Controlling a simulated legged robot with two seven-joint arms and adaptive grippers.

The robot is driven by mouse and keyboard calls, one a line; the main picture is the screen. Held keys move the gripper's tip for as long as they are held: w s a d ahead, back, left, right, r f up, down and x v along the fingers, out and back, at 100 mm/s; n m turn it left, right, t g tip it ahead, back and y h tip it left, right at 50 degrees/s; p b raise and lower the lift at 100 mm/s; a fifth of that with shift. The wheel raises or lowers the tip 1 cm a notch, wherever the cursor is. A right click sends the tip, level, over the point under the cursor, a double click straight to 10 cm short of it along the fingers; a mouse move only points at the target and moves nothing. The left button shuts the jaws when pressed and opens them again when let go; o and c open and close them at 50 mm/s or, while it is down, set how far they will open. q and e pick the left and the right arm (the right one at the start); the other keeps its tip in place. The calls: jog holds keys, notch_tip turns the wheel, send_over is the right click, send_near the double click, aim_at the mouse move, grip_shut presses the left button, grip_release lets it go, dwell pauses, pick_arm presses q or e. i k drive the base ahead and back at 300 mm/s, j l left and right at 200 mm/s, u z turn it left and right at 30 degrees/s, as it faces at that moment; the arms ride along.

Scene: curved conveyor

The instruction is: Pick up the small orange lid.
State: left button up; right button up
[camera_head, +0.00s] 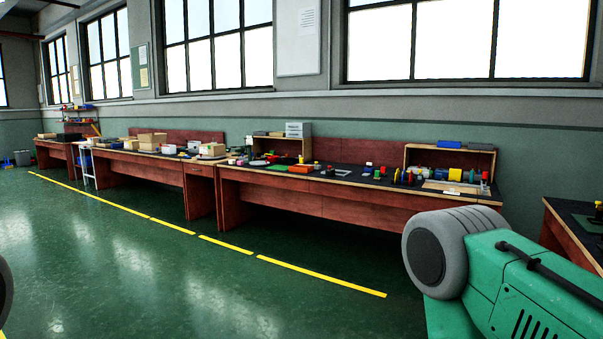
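I cannot make out the small orange lid for certain. A small orange-red item (300,169) lies on the dark top of the middle workbench (345,178), but it is too small and far to tell whether it is a lid. Neither of my grippers shows. A green and grey arm part of mine fills the lower right, and a dark rounded part shows at the left edge.
Workbenches with boxes (153,140) and coloured parts line the window wall. Another bench (573,234) stands at the right, partly behind my arm. A broken yellow line (318,275) runs along the green floor (130,265), which is clear before the benches.

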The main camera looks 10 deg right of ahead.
aim_at(295, 168)
jog(key=i+l, duration=0.2)
jog(key=i, duration=0.25)
jog(key=i+l, duration=0.25)
jog(key=i, duration=0.15)
jog(key=i+l, duration=0.2)
jog(key=i, duration=0.25)
jog(key=i+l, duration=0.2)
jog(key=i, duration=0.25)
jog(key=i+l, duration=0.25)
jog(key=i, duration=0.2)
jog(key=i+j, duration=0.1)
jog(key=i, duration=2.45)
